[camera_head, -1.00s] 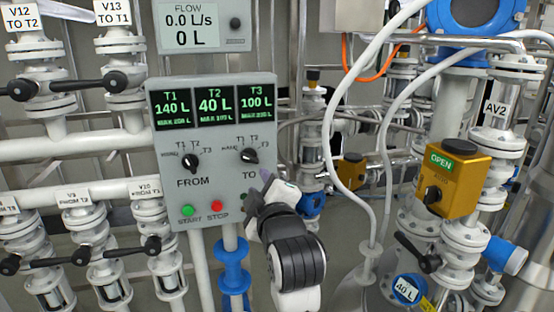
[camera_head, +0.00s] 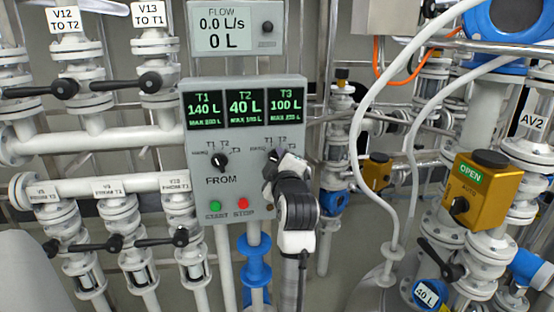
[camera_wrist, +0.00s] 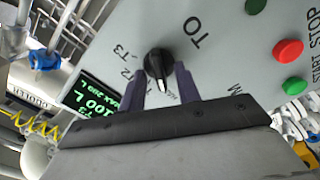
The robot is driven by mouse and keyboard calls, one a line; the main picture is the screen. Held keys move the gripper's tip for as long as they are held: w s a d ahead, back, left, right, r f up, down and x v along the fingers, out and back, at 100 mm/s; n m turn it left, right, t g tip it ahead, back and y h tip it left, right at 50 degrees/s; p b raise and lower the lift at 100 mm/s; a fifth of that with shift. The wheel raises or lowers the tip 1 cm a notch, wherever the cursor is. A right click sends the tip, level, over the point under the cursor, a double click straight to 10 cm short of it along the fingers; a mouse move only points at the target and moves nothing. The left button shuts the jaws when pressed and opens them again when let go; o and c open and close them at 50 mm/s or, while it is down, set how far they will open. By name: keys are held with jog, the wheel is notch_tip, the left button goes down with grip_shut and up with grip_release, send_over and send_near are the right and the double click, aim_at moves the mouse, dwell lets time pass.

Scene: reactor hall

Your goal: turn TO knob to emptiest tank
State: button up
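The control panel (camera_head: 192,150) shows T1 at 140 L, T2 at 40 L and T3 at 100 L, each with a small MAX line. The TO knob is largely hidden behind my gripper (camera_head: 274,160) in the head view. In the wrist view the black TO knob (camera_wrist: 158,62) is clear, its white-marked pointer aimed down between the fingertips. My gripper (camera_wrist: 162,84) is open there, with one purple finger on each side of the pointer end. Whether the fingers touch it I cannot tell. The position label at the pointer is partly hidden.
The FROM knob (camera_head: 219,161), green START button (camera_head: 216,206) and red STOP button (camera_head: 243,203) are left of my gripper. A flow display (camera_head: 223,28) hangs above. Valve pipes stand at left; white hoses (camera_head: 360,130) and a yellow valve box (camera_head: 484,192) are at right.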

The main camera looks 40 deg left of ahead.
grip_shut()
jog(key=shift+m, duration=0.3)
jog(key=shift+w+d+r+m+p, duration=0.1)
jog(key=shift+m+p, duration=0.8)
jog(key=shift+m, duration=2.9)
jog(key=shift+w+m+p, duration=0.1)
jog(key=shift+m+p, duration=0.8)
jog(key=shift+m, duration=2.9)
